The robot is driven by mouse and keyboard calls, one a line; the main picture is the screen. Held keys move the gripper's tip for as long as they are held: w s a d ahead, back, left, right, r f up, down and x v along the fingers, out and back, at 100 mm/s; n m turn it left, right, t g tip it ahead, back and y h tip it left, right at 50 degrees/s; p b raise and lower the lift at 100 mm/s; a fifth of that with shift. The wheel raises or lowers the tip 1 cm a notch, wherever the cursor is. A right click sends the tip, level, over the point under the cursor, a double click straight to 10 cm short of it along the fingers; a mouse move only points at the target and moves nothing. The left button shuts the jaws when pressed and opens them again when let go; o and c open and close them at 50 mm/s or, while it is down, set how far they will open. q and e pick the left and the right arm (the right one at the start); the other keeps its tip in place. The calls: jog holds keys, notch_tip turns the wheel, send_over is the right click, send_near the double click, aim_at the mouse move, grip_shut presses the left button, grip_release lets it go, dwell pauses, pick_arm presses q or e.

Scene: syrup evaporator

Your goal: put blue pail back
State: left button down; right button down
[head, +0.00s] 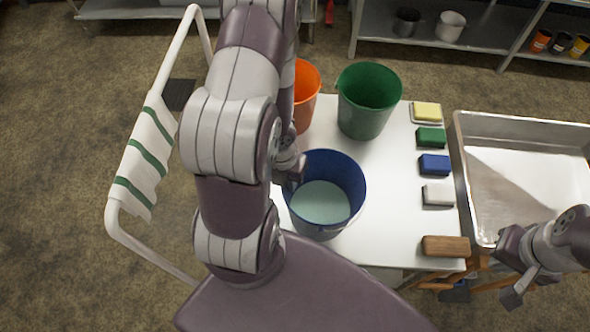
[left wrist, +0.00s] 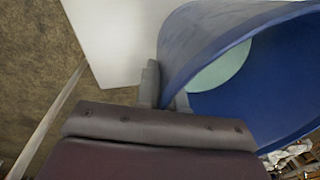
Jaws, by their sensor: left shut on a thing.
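The blue pail (head: 348,205) is at the front left of the white table (head: 400,225), with pale liquid inside. Its open mouth also shows large and close in the left wrist view (left wrist: 255,95). My left gripper (head: 291,178) is at the pail's left rim, shut on its wall; a grey finger (left wrist: 150,85) lies against the blue wall in the left wrist view. My own arm hides part of the grip. I cannot tell whether the pail's base touches the table. My right gripper (head: 518,288) is at the lower right, by the metal basin, away from the pail; its jaw gap is unclear.
A green pail (head: 368,100) and an orange pail (head: 305,90) stand behind the blue one. Sponges and a wooden block (head: 446,246) line the table's right side. A metal basin (head: 525,180) stands right. A white rail with a striped towel (head: 145,160) is left.

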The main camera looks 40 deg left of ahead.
pick_arm(q)
jog(key=shift+s+f, duration=0.2)
jog(key=shift+f, duration=0.1)
notch_tip(320, 180, down, 4)
jog(key=shift+w+r+b, duration=0.15)
jog(key=shift+r+b, duration=0.1)
jog(key=shift+b, duration=0.5)
jog(key=shift+f, duration=0.1)
jog(key=c, duration=1.7)
grip_release()
jog(key=shift+f, duration=0.1)
jog(key=o, duration=0.4)
jog(key=shift+o, duration=0.2)
